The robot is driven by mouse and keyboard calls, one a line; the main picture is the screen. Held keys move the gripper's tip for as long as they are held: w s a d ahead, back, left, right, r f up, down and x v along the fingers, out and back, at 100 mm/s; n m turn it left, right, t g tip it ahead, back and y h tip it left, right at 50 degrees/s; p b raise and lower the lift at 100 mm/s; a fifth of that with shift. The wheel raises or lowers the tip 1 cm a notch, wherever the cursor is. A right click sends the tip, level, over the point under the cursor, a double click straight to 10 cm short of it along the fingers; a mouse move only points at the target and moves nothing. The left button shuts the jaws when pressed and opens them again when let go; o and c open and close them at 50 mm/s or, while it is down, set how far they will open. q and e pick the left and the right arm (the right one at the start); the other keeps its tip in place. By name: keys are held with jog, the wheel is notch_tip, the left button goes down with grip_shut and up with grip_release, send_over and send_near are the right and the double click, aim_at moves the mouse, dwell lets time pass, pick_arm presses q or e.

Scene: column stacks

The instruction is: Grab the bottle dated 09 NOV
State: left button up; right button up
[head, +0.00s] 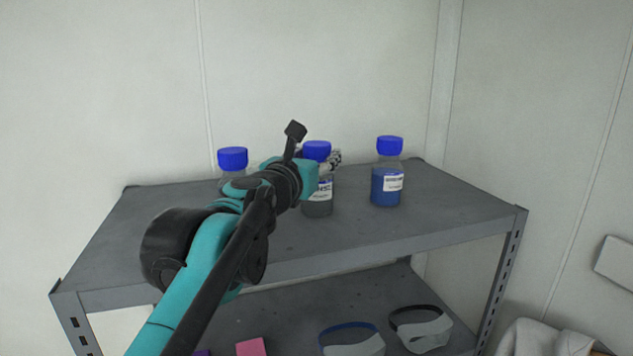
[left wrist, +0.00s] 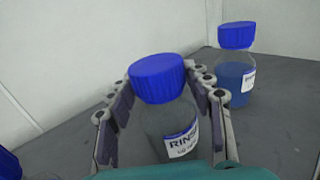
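Three clear bottles with blue caps stand on the top shelf. The middle bottle (head: 317,208) has grey contents and a white label; in the left wrist view this bottle (left wrist: 168,132) shows large text starting "RINS". The right bottle (head: 386,188) holds blue liquid and also shows in the left wrist view (left wrist: 237,82). The left bottle (head: 232,159) is mostly hidden behind my arm. I cannot read any date. My left gripper (head: 328,161) has its fingers on both sides of the middle bottle, open, with a gap at the left finger (left wrist: 162,80). My right gripper is not in view.
The grey metal shelf top (head: 440,215) is clear at the front and right. The lower shelf holds two visor-like items (head: 352,343) (head: 420,332) and a pink block (head: 251,347). White walls stand close behind. A white panel (head: 613,262) is on the right wall.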

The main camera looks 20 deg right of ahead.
pick_arm(q)
jog(key=shift+w+d, duration=0.1)
jog(key=c, duration=0.5)
grip_shut()
